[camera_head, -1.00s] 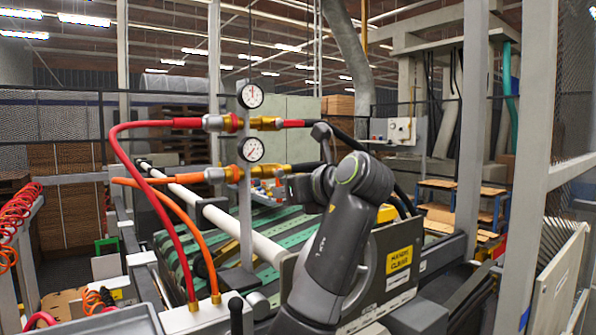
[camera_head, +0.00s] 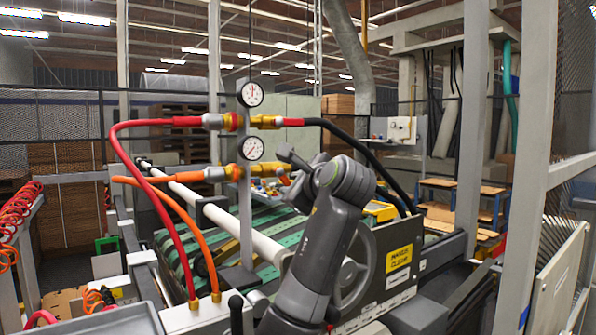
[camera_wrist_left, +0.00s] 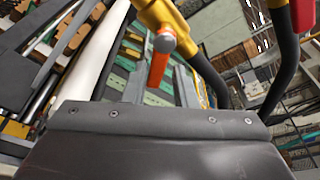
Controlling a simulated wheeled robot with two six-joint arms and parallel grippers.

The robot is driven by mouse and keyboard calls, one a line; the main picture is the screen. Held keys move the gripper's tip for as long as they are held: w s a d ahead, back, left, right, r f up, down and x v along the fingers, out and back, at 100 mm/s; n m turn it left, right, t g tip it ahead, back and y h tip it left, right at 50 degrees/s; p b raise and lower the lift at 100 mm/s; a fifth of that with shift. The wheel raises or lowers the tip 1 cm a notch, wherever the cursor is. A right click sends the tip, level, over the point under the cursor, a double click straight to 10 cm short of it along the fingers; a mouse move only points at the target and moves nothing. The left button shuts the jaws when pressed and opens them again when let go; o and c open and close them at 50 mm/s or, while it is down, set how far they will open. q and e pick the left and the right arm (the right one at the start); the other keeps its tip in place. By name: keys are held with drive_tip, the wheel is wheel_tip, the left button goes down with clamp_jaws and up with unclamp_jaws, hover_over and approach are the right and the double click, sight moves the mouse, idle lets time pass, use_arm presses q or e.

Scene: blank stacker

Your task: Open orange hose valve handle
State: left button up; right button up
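The orange hose (camera_head: 185,210) rises to an orange fitting beside the lower gauge (camera_head: 251,148). A brass-yellow valve (camera_head: 264,169) continues to the right of the post there. The orange handle (camera_wrist_left: 158,68) hangs below the yellow valve body (camera_wrist_left: 166,14) in the left wrist view, with a grey round bolt at its top. My left gripper (camera_head: 289,168) is just right of the lower valve in the head view. The wrist view shows no fingers around the handle, and I cannot tell their opening. My right gripper is not in view.
A red hose (camera_head: 126,165) and an upper brass valve (camera_head: 265,122) with a black hose sit above. A vertical grey post (camera_head: 245,215) carries both gauges. A white roller (camera_head: 225,220) and green conveyor lie behind. A yellow sign (camera_head: 398,258) is at right.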

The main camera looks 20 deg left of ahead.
use_arm(q)
drive_tip(key=s+d+r+n+t+b, duration=0.2)
drive_tip(key=s+d+n+b, duration=0.4)
drive_tip(key=n, duration=0.3)
drive_tip(key=shift+s+d+r+t, duration=0.15)
drive_tip(key=shift+s+r+t, duration=0.05)
drive_tip(key=shift+r+t, duration=0.15)
idle(1.0)
drive_tip(key=shift+f, duration=0.1)
